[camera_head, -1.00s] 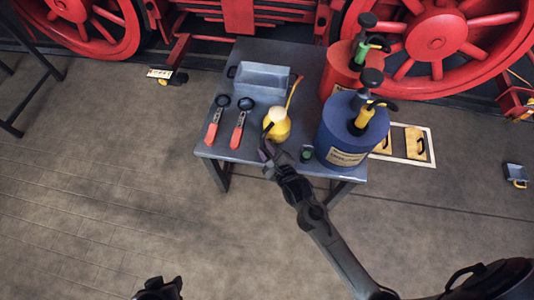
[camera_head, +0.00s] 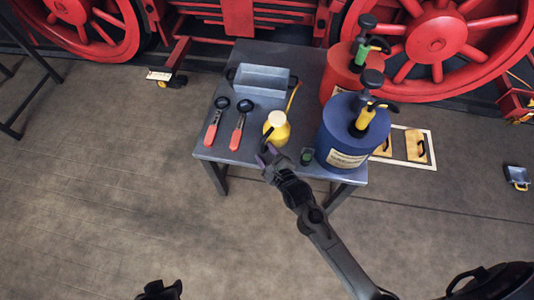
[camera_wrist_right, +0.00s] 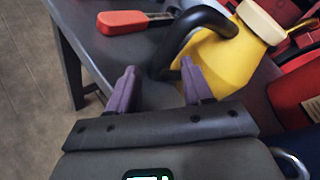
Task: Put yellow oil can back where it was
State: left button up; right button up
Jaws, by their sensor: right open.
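The yellow oil can (camera_head: 277,132) stands on the grey table near its front edge, left of the blue drum. It has a pale cap, a thin spout pointing toward the back and a black handle. My right gripper (camera_head: 266,156) is open at the can's front side. In the right wrist view the can (camera_wrist_right: 228,62) is just beyond the purple fingers (camera_wrist_right: 160,85). The handle's curved lower end shows between the fingertips; whether it touches them I cannot tell. My left gripper (camera_head: 160,291) shows only partly at the bottom edge, its jaws unclear.
A blue drum pump (camera_head: 345,140) stands right of the can, a red one (camera_head: 343,77) behind it. Two red-handled tools (camera_head: 238,130) lie left of the can. A metal tray (camera_head: 263,80) is at the back. A small dark-green round item (camera_head: 307,156) sits between can and drum.

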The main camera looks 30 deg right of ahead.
jog(key=shift+r, duration=0.15)
jog(key=shift+s+r+p, duration=0.1)
jog(key=shift+s+p, duration=0.2)
jog(key=shift+s, duration=0.05)
jog(key=s+d+r+n+g+p, duration=0.1)
jog(key=s+r+n+g, duration=0.1)
jog(key=s+n, duration=0.6)
jog(key=s+d+r+n+g+p, duration=0.1)
jog(key=s+r+n+g+p, duration=0.1)
jog(key=s+n+g, duration=0.3)
jog(key=s+d+r+n+g+p, duration=0.1)
jog(key=s+r+n+g, duration=0.3)
jog(key=s+n, duration=0.7)
jog(key=shift+s+r+n+p, duration=0.25)
jog(key=shift+s+n+p, duration=0.1)
jog(key=shift+n, duration=2.75)
